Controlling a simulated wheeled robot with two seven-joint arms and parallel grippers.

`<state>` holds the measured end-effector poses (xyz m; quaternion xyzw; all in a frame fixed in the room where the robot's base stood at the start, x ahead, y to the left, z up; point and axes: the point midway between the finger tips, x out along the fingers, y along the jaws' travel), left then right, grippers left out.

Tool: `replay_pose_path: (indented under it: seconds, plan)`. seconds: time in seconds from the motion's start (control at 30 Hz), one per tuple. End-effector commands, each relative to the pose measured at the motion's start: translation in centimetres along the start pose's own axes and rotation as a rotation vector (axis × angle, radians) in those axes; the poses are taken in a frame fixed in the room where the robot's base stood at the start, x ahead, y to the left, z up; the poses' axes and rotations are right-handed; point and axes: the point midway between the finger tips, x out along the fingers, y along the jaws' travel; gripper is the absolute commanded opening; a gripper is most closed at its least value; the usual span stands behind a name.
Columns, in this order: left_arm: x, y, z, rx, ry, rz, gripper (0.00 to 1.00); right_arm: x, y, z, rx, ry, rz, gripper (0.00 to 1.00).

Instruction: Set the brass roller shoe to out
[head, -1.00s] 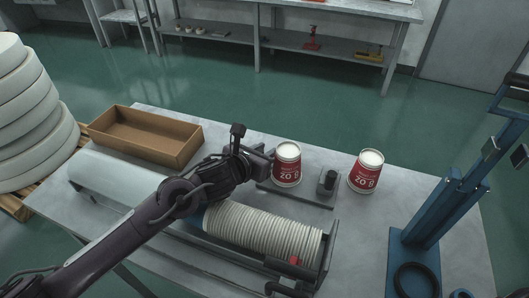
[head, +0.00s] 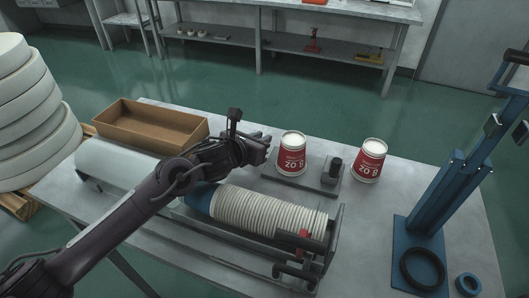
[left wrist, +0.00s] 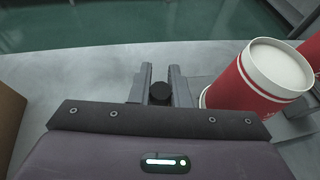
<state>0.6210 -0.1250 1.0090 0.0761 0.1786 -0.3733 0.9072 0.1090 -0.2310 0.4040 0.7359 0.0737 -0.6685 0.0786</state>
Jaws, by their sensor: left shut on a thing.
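My left gripper (head: 268,148) is at the left end of a dark fixture plate (head: 310,183), just left of a red and white paper cup (head: 292,154). In the left wrist view its two fingers (left wrist: 159,82) are shut on a dark round knob (left wrist: 159,94); the cup (left wrist: 255,80) stands right of them. A dark upright block (head: 333,170) stands at the plate's right end. No brass-coloured part can be made out, so I cannot tell the roller shoe or its setting. My right gripper is not in view.
A second cup (head: 370,160) stands to the right. A cardboard box (head: 150,138) is behind my left arm. A row of nested white cups (head: 268,215) lies in a rack in front. A blue upright stand (head: 440,210) is at the right edge. Free tabletop lies between.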

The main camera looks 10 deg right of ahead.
Motion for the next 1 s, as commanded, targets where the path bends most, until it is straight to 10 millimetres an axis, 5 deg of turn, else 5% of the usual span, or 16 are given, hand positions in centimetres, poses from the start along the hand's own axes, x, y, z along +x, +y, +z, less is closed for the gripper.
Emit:
replay_pose_path:
  seconds: [0.17, 0.37, 0.4, 0.47, 0.77, 1.0]
  plan:
    - [0.7, 0.6, 0.3, -0.001, 0.002, -0.005, 0.00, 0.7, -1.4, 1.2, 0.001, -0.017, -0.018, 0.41]
    - [0.6, 0.7, 0.2, -0.001, 0.003, -0.003, 0.00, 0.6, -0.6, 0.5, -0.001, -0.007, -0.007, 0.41]
    - [0.6, 0.7, 0.2, -0.001, 0.003, -0.003, 0.20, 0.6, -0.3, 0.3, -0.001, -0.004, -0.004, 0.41]
    - [0.6, 0.7, 0.2, -0.001, 0.003, -0.003, 0.25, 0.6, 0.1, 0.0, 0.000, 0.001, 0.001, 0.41]
    - [0.3, 0.6, 0.2, -0.001, 0.002, -0.005, 0.25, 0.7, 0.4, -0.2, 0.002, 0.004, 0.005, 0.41]
    - [-2.7, 0.7, 0.1, 0.001, 0.001, -0.004, 0.25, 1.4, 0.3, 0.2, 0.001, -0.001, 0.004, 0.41]
